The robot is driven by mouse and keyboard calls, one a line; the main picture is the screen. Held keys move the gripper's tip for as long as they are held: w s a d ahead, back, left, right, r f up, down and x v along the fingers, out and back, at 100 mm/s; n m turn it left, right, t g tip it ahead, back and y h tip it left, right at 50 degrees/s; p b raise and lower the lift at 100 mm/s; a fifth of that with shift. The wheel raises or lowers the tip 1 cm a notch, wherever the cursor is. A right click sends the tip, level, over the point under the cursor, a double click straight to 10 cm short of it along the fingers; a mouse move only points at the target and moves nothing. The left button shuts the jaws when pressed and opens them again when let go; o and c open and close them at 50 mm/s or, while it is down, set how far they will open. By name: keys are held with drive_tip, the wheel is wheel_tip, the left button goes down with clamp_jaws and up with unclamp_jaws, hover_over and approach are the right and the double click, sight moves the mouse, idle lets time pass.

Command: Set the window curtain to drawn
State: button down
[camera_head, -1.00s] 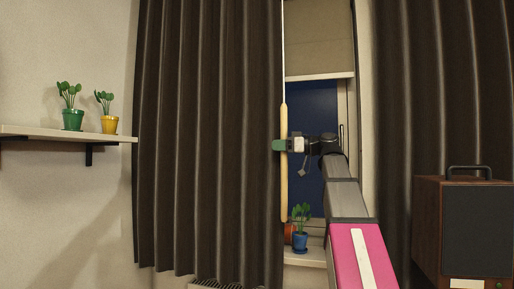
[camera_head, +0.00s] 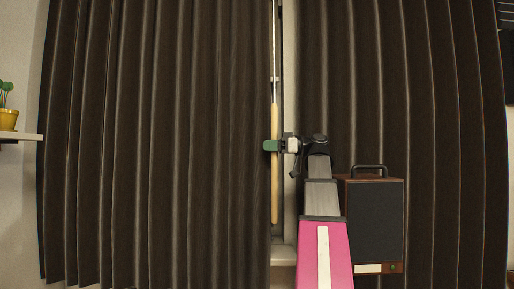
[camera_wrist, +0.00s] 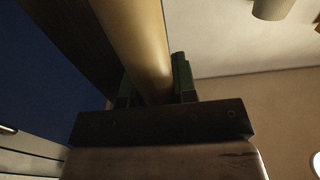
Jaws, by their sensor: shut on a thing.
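The dark brown window curtain hangs as a left panel (camera_head: 155,140) and a right panel (camera_head: 425,120). A narrow upright gap with a strip of window and sill shows between them. A pale wooden wand (camera_head: 274,190) hangs upright at the inner edge of the left panel. My gripper (camera_head: 271,146) is shut on the wand at about its middle. In the wrist view the wand (camera_wrist: 137,40) runs between the two green fingers (camera_wrist: 157,85). Most of the window is hidden behind the curtain.
A dark speaker-like box (camera_head: 375,220) with a wooden case and top handle stands in front of the right panel, close to my arm. A wall shelf (camera_head: 22,137) with a yellow potted plant (camera_head: 8,118) is at the far left.

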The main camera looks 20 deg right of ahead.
drive_tip(key=shift+s+d, duration=0.3)
drive_tip(key=shift+d, duration=0.3)
drive_tip(key=c, duration=0.9)
unclamp_jaws()
